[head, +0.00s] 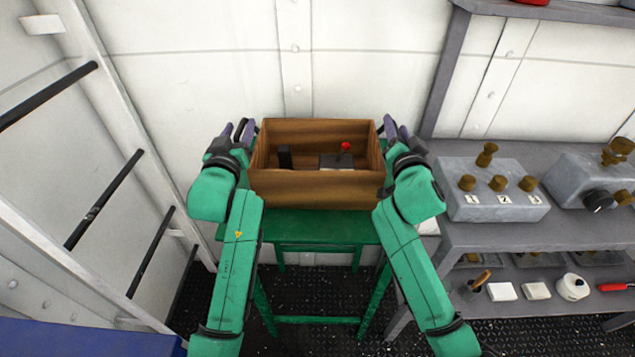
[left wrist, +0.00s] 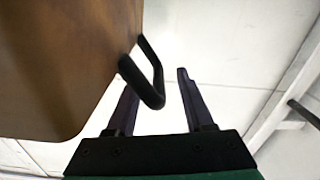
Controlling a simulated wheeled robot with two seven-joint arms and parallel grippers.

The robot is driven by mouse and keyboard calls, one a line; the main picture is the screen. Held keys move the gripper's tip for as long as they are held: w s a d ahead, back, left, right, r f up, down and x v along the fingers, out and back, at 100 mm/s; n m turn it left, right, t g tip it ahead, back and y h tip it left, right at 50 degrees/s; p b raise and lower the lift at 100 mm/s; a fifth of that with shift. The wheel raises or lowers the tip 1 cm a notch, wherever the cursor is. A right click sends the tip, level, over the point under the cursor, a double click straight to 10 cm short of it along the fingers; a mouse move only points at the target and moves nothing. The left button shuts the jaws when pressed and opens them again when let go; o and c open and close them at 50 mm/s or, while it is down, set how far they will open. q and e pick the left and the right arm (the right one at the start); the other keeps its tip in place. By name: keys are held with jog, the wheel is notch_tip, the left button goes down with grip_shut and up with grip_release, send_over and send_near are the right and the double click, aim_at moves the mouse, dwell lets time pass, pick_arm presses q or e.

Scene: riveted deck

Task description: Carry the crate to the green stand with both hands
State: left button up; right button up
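The brown wooden crate (head: 315,188) sits upright on the green stand (head: 310,224). My left gripper (head: 235,131) is at the crate's left side, its fingers apart. In the left wrist view, the black handle (left wrist: 158,85) on the crate wall (left wrist: 60,65) reaches into the gap between the open fingers of that gripper (left wrist: 155,95), nearer the left finger. My right gripper (head: 397,130) is at the crate's right side, with its fingers apart. The handle on that side is hidden or too small to make out.
Inside the crate are a dark block (head: 284,157) and a grey box with a red knob (head: 345,147). A grey workbench (head: 475,233) with control boxes stands close on the right. A ladder-like frame (head: 120,110) is on the left. A pale wall is behind the stand.

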pick_arm(q)
jog(key=shift+r, duration=0.15)
pick_arm(e)
jog(key=shift+s+a+r, duration=0.1)
pick_arm(q)
jog(key=shift+d, duration=0.1)
jog(key=shift+s, duration=0.3)
pick_arm(e)
jog(key=shift+s+a, duration=0.1)
pick_arm(q)
jog(key=s, duration=1.1)
jog(key=shift+s, duration=0.25)
pick_arm(e)
jog(key=s, duration=1.2)
jog(key=shift+a, duration=0.15)
